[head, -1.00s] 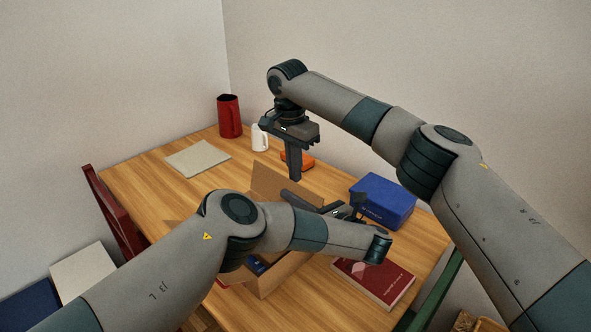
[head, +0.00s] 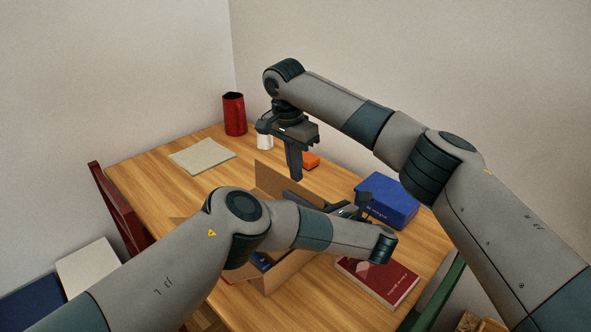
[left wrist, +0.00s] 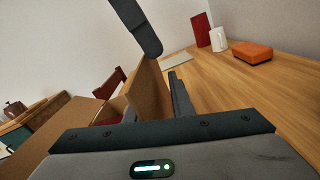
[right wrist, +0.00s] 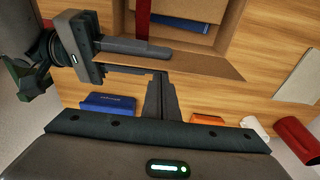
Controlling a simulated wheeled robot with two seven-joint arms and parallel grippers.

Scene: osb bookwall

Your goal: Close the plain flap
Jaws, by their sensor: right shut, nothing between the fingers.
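An open cardboard box (head: 289,272) stands on the table, largely hidden behind my left arm in the head view. One brown flap (head: 274,180) stands up at its far side; it also shows in the left wrist view (left wrist: 149,84) and the right wrist view (right wrist: 195,64). I cannot tell whether this is the plain flap. My left gripper (left wrist: 145,100) is open, its fingers apart on either side of this flap's end. My right gripper (head: 296,176) is shut and empty, pointing down just beyond the flap. A blue item (right wrist: 182,24) and a red strip (right wrist: 143,18) show at the box.
A blue box (head: 387,200) and a red book (head: 377,281) lie to the right. An orange block (head: 311,160), a white mug (head: 265,142), a red pitcher (head: 234,114) and a pale notebook (head: 202,155) are behind. The table's left part is clear. A red chair (head: 118,210) stands left.

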